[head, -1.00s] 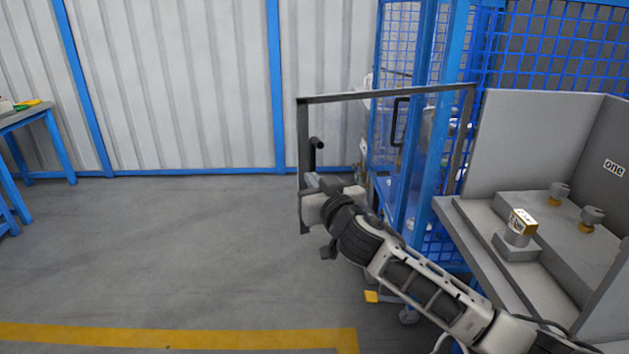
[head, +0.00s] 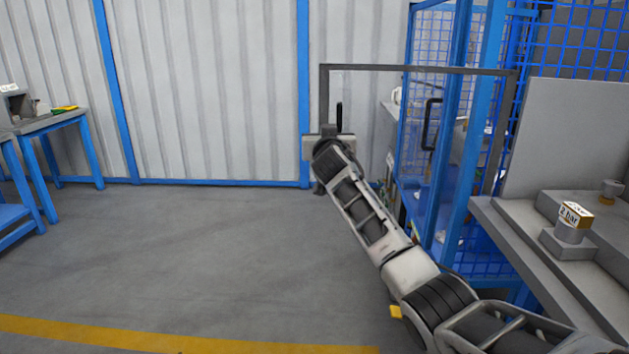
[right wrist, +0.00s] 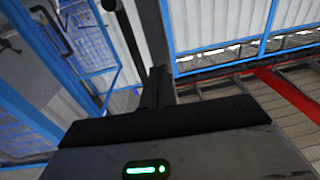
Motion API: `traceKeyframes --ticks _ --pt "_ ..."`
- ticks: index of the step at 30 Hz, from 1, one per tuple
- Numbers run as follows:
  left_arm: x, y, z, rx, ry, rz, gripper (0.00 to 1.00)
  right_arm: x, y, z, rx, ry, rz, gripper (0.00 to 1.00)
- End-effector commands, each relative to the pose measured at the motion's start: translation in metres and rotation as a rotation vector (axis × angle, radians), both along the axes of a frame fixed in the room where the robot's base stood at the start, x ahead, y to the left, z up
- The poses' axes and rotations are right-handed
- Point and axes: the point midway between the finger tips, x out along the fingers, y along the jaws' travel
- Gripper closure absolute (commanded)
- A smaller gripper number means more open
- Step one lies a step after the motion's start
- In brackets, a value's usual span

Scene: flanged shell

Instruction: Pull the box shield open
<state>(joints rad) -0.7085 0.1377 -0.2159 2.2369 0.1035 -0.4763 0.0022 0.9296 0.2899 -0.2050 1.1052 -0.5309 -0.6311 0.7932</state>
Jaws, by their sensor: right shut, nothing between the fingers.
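The box shield (head: 420,69) is a thin dark frame, seen in the head view. It juts out to the left from the grey box (head: 565,140), which looks open on this side. A black handle (head: 339,117) sticks up near the frame's left post (head: 324,95). My right gripper (head: 325,148) is at that post, just below the handle. Its fingers are mostly hidden behind the wrist. In the right wrist view, the shut fingers (right wrist: 157,88) point at the dark post, and the black handle bar (right wrist: 127,38) is just left of it. My left gripper is in neither view.
A blue mesh cage (head: 450,130) stands behind the shield, beside the box. A blue table (head: 50,120) is at far left. The floor (head: 190,260) left of my arm is clear.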

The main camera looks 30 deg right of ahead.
Motion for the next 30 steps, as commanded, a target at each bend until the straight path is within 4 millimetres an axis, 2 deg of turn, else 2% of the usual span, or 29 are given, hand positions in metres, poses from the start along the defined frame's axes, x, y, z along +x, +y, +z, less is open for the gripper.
traceKeyframes --ticks 1,4,16,20,23,24,30 --pt "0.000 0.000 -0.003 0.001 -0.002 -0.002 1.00 0.002 -0.008 -0.002 0.003 -0.001 -0.008 1.00" --pt "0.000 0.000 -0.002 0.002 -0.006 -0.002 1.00 0.003 -0.015 0.000 0.003 0.000 -0.013 1.00" --pt "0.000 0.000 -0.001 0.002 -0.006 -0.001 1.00 0.004 -0.011 0.001 0.003 -0.001 -0.008 1.00" --pt "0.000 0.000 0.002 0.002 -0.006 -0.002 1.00 0.000 0.001 0.001 0.004 -0.002 0.001 1.00" --pt "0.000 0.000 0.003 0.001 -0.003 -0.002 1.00 -0.007 0.019 0.001 0.005 -0.001 0.013 1.00" --pt "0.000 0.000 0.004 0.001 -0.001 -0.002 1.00 -0.011 0.028 0.001 0.007 -0.002 0.017 1.00" --pt "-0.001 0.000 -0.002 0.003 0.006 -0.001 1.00 -0.044 0.049 -0.001 0.005 -0.002 0.018 1.00"
